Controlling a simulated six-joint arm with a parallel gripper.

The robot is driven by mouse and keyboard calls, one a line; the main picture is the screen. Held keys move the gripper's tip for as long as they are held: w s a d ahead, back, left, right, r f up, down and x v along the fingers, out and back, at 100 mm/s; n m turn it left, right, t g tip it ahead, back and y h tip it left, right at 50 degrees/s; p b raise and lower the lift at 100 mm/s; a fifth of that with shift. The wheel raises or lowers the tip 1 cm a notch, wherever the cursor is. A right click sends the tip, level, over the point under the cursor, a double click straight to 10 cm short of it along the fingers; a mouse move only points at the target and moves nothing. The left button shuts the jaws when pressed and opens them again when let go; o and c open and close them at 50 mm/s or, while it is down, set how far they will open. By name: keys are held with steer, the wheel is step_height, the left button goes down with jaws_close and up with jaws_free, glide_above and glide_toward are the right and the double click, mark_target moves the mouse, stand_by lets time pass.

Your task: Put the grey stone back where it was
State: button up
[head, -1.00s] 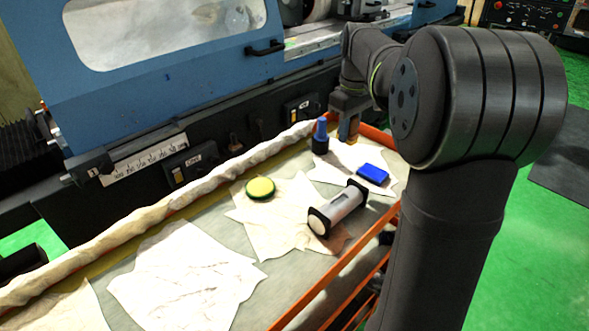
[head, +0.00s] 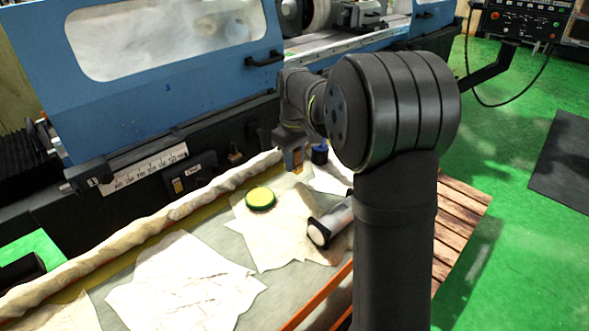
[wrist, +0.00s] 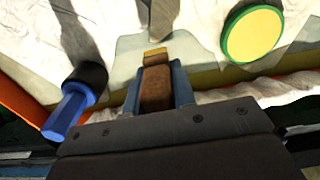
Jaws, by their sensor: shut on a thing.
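My gripper (head: 296,168) is over the far part of the table, close to the blue-and-black object. In the wrist view its blue-grey fingers (wrist: 157,90) are shut on a brown block (wrist: 157,88) with a yellowish end. The block points down toward the tabletop; I cannot tell whether it touches. It looks brown rather than grey in this light, and I see no other block that looks like a grey stone. A bare grey patch of table (wrist: 195,60) shows beside the block, between the pale cloths.
A yellow-green round tin (head: 260,198) lies on a pale cloth (head: 285,238). A blue-and-black object (head: 319,154) stands beyond my gripper. A rolled cloth (head: 150,212) lines the table's machine side.

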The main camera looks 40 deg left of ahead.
mark_target(295, 170)
steer(key=shift+f, duration=1.65)
steer(key=shift+f, duration=0.15)
steer(key=o, duration=1)
steer(key=shift+c, duration=0.2)
step_height(295, 170, up, 12)
steer(key=shift+d+r, duration=0.1)
steer(key=shift+r, duration=0.1)
